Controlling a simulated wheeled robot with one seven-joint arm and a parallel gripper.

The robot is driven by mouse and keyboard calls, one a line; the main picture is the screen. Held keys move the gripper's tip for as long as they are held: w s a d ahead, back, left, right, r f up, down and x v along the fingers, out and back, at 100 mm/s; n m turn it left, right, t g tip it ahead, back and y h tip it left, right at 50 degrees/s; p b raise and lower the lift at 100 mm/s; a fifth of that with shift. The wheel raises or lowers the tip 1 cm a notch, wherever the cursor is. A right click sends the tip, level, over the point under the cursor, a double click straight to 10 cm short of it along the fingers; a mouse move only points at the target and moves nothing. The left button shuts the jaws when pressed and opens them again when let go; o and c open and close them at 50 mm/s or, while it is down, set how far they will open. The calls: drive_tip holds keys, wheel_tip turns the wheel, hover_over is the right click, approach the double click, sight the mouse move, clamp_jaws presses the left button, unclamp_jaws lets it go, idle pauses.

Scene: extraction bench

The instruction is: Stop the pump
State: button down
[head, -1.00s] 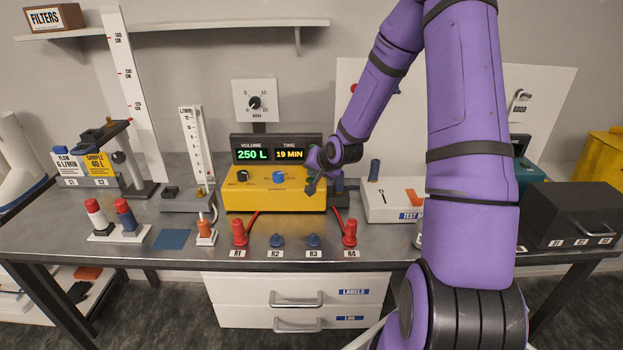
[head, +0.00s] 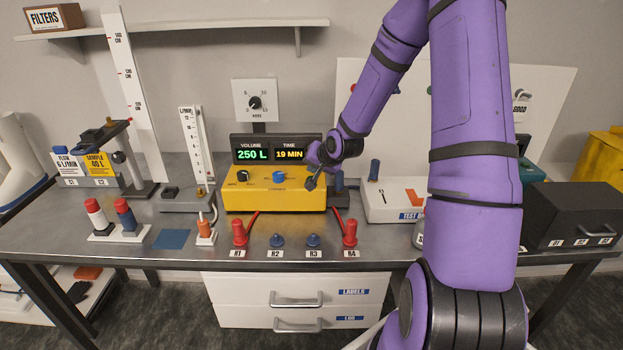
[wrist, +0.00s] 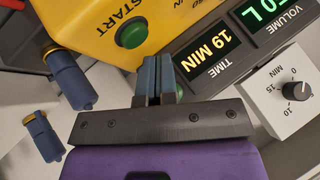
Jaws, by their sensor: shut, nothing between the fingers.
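The yellow pump (head: 250,200) stands mid-bench. Its display (head: 276,149) reads volume 250 L and time 19 MIN. A black knob (head: 243,175) and a blue knob (head: 279,177) are on its front. My gripper (head: 311,184) is shut and empty at the pump's right end. In the wrist view its closed fingers (wrist: 156,62) point at the yellow face, just beside the green START button (wrist: 132,34). A bit of green also shows behind the fingers; I cannot tell what it is. In the head view my gripper covers the START area. I cannot tell if the fingers touch the pump.
A white timer dial (head: 255,102) stands behind the display. Red posts R1 (head: 239,233) and R4 (head: 350,233) and red tubes are in front of the pump. Blue cylinders (wrist: 68,80) stand close to my gripper. A flow meter (head: 197,150) is left of the pump.

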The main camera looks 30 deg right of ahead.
drive_tip(key=shift+r, duration=2.5)
drive_tip(key=s+a+r+n+g+h, duration=0.1)
drive_tip(key=s+a+r+n, duration=0.1)
drive_tip(key=s+a+r, duration=0.4)
drive_tip(key=s+a+r+n+g, duration=0.1)
drive_tip(key=s+a+r+n, duration=0.15)
drive_tip(key=s+r, duration=0.6)
drive_tip(key=s+a+r+n+g+h, duration=0.1)
drive_tip(key=s+a+r+n, duration=0.1)
drive_tip(key=s+a+r, duration=0.5)
drive_tip(key=s+n+g+y, duration=0.1)
drive_tip(key=s+n, duration=0.1)
drive_tip(key=s, duration=1)
drive_tip(key=shift+s+a+r+y, duration=0.2)
drive_tip(key=shift+s+r+y, duration=0.1)
drive_tip(key=shift+r, duration=0.1)
